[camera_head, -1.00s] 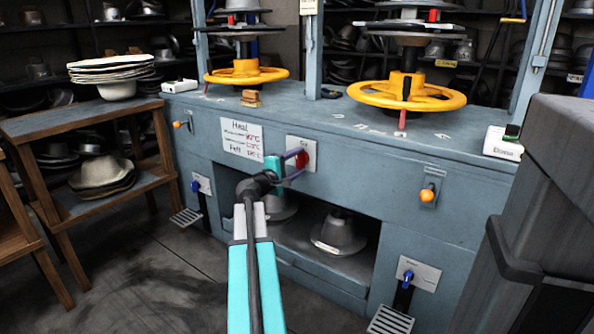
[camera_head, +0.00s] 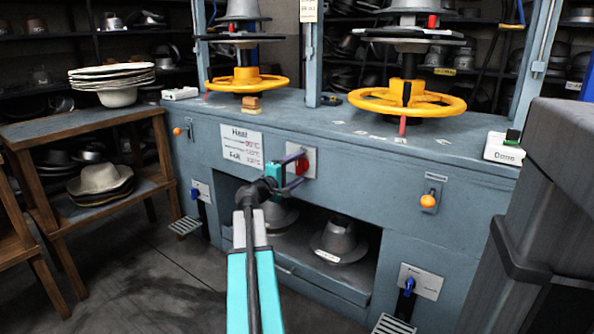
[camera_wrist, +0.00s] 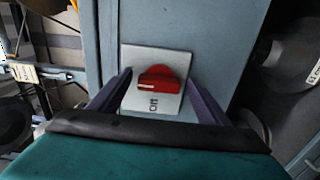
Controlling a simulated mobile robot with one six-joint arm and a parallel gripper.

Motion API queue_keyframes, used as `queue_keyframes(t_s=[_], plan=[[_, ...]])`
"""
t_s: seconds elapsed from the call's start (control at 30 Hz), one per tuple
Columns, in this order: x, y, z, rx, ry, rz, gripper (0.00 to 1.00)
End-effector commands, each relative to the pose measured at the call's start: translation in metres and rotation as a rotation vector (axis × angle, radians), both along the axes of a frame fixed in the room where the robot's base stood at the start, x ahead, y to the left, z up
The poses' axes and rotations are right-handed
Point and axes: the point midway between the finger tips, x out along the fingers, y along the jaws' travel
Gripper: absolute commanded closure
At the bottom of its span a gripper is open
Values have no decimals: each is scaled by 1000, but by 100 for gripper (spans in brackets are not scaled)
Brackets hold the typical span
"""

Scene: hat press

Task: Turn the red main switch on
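The red main switch (camera_head: 302,166) sits on a light plate (camera_head: 311,158) on the front of the blue-grey press. In the wrist view, its red handle (camera_wrist: 158,80) is a bar with a white mark at its left end. The word "Off" stands on the plate (camera_wrist: 166,108) below the handle. My gripper (camera_head: 297,172) is at the switch with its two purple fingers apart. In the wrist view, my gripper's fingers (camera_wrist: 159,78) flank the handle, with visible gaps on both sides. Whether the fingertips reach the plate is unclear.
An orange knob (camera_head: 428,201) is on the panel to the right. A paper sign (camera_head: 242,142) is left of the switch. Below is an open bay with grey hat forms (camera_head: 339,240). A dark grey box (camera_head: 555,200) stands close on the right; a wooden shelf (camera_head: 85,130) is left.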

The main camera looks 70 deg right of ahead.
Motion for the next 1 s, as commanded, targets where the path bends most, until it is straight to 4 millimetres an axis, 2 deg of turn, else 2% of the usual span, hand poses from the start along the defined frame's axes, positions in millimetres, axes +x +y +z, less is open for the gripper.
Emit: queue_keyframes(t_s=[0.27,0.47,1.0], plan=[[1,2,1,0,2,1,30],[4,14,2,0,2,2,30],[21,80,2,-1,2,3,30]])
